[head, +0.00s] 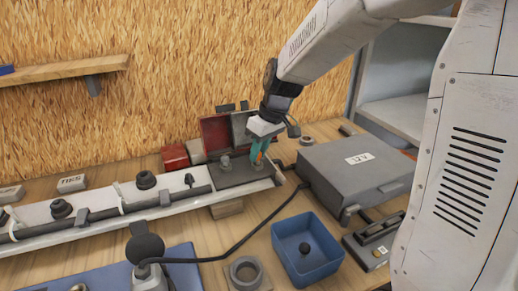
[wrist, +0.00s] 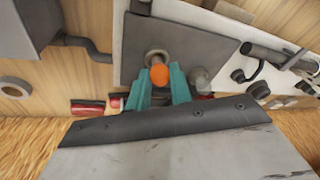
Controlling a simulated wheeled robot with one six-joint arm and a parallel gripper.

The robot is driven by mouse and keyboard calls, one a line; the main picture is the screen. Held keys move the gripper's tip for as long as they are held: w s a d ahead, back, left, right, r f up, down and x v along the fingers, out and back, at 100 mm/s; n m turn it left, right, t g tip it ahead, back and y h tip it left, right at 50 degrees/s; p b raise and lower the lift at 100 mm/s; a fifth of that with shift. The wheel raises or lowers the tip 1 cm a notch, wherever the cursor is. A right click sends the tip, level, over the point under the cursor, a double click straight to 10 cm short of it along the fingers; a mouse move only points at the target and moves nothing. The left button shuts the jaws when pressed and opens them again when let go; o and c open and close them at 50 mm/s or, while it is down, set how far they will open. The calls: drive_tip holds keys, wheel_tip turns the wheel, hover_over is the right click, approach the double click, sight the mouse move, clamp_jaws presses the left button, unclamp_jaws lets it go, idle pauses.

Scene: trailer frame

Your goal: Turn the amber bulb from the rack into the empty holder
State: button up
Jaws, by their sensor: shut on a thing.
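My gripper (head: 258,160), with teal fingers, is shut on the amber bulb (wrist: 159,75). It holds the bulb over the dark grey plate (head: 232,179) at the right end of the white trailer bar. In the wrist view, a round metal holder (wrist: 155,57) shows directly beyond the bulb on the plate. I cannot tell whether the bulb's base is inside it. A second, clear or grey bulb (wrist: 198,77) stands on the same plate beside it; it also shows in the head view (head: 225,163). I cannot identify the rack.
Red (head: 215,133) and grey lens covers stand behind the plate. A grey box marked 12 V (head: 345,177) is to the right, with a black cable running from it. A blue bin (head: 306,264) holds a small black piece. A grey ring block (head: 244,274) stands left of the bin.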

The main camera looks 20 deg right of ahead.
drive_tip(key=shift+f, duration=0.4)
idle(0.4)
drive_tip(key=m, duration=0.3)
drive_tip(key=shift+s+t+h, duration=0.1)
drive_tip(key=shift+t+h, duration=0.2)
drive_tip(key=shift+a+m+t+h, duration=0.1)
drive_tip(key=shift+m+t+h, duration=0.25)
drive_tip(key=shift+m, duration=1.55)
drive_tip(key=o, duration=1.2)
